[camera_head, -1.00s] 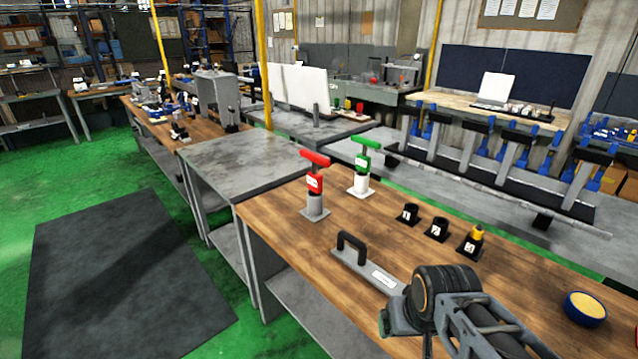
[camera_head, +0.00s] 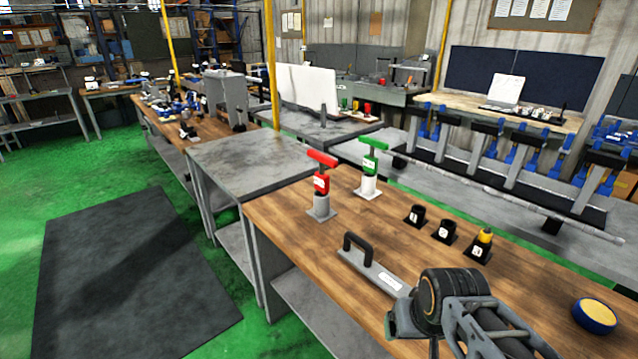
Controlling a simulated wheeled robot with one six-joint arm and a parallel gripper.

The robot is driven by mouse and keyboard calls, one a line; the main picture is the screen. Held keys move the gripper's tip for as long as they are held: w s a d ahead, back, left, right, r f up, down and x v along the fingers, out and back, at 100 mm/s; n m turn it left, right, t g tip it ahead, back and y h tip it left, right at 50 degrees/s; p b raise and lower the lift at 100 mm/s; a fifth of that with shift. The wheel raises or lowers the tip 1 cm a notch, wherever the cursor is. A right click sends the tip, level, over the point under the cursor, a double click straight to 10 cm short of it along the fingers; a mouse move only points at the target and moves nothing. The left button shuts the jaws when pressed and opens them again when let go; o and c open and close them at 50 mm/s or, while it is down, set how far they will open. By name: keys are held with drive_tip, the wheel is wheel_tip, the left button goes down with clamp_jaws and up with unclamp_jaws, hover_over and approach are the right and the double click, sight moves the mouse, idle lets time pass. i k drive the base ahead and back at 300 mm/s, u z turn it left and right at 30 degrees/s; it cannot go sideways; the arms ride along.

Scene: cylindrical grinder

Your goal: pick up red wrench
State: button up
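The red wrench (camera_head: 322,171) is a T-handled tool standing upright in a grey holder (camera_head: 321,206) on the wooden bench. A similar green wrench (camera_head: 372,156) stands upright in a white holder just right of it. My arm comes in from the lower right, in front of and to the right of the red wrench, well apart from it. The end of my gripper (camera_head: 392,328) shows only partly, low over the bench's front edge. Its fingers cannot be made out, so I cannot tell whether it is open or shut.
A grey plate with a black handle (camera_head: 362,265) lies between my arm and the red wrench. Several small black holders (camera_head: 446,232) stand to the right, one with a yellow-topped piece. A round yellow-and-blue object (camera_head: 594,316) lies at far right. A grey table (camera_head: 245,162) adjoins the bench.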

sight(322, 181)
drive_tip(key=u, duration=0.05)
drive_tip(key=k, duration=0.55)
drive_tip(key=u, duration=1.4)
drive_tip(key=i, duration=2)
drive_tip(key=z, duration=0.5)
